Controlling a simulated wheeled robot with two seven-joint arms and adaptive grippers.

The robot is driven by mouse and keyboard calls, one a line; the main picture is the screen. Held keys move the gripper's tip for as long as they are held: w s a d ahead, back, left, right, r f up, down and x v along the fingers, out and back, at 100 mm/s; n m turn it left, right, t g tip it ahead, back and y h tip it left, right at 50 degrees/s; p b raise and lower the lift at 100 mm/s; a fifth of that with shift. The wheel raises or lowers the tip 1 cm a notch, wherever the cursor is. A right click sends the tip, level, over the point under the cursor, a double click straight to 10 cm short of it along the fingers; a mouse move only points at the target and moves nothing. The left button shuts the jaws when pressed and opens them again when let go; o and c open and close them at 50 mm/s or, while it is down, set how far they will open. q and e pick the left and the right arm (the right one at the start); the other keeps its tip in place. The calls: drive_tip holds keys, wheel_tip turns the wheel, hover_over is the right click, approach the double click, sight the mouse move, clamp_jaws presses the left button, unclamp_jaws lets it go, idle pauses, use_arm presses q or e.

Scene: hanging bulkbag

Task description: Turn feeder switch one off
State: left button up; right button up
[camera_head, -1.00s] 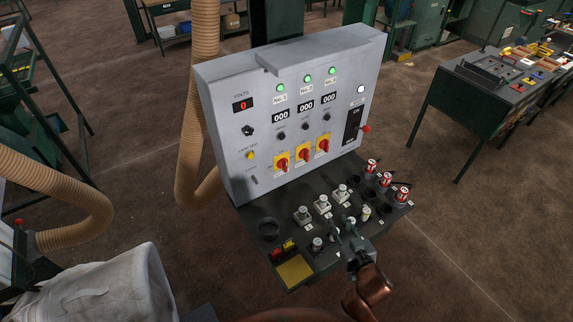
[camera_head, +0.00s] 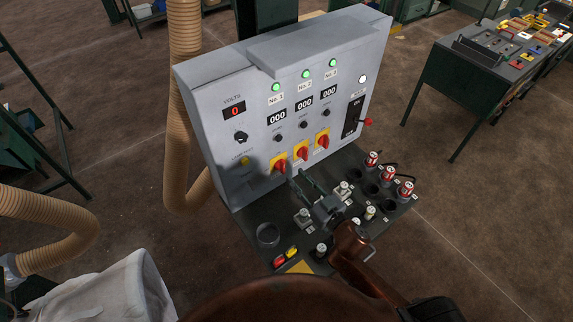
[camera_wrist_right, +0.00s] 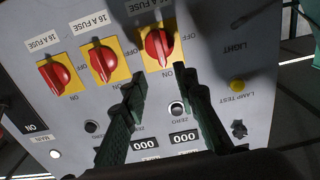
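Feeder switch one (camera_head: 280,166) is the leftmost of three red rotary knobs on yellow plates, on the grey panel. In the right wrist view, which is turned over, switch one (camera_wrist_right: 157,46) is the rightmost knob, with its handle roughly upright and "ON" printed below its plate. My right gripper (camera_head: 300,179) is in front of the panel, just below and right of switch one. In the wrist view the open fingers (camera_wrist_right: 165,82) are spread on either side of the line to the knob, empty, with the knob just past their tips. Contact is not visible. My left gripper is out of view.
The other two knobs (camera_head: 302,153) and (camera_head: 322,141) sit close by on the right. Below my gripper, the dark console (camera_head: 250,215) carries plugs and fuse holders. Green lamps (camera_head: 275,87) are lit above. A ribbed hose (camera_head: 180,130) hangs left of the panel.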

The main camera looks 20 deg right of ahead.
sight(284, 166)
drive_tip(key=x, duration=0.4)
drive_tip(key=shift+w+a+r, duration=0.1)
drive_tip(key=shift+w+a, duration=0.15)
drive_tip(key=shift+a, duration=0.1)
drive_tip(key=shift+w+a, duration=0.15)
drive_tip(key=shift+w, duration=0.4)
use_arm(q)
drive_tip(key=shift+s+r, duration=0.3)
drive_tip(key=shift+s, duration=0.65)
use_arm(e)
clamp_jaws()
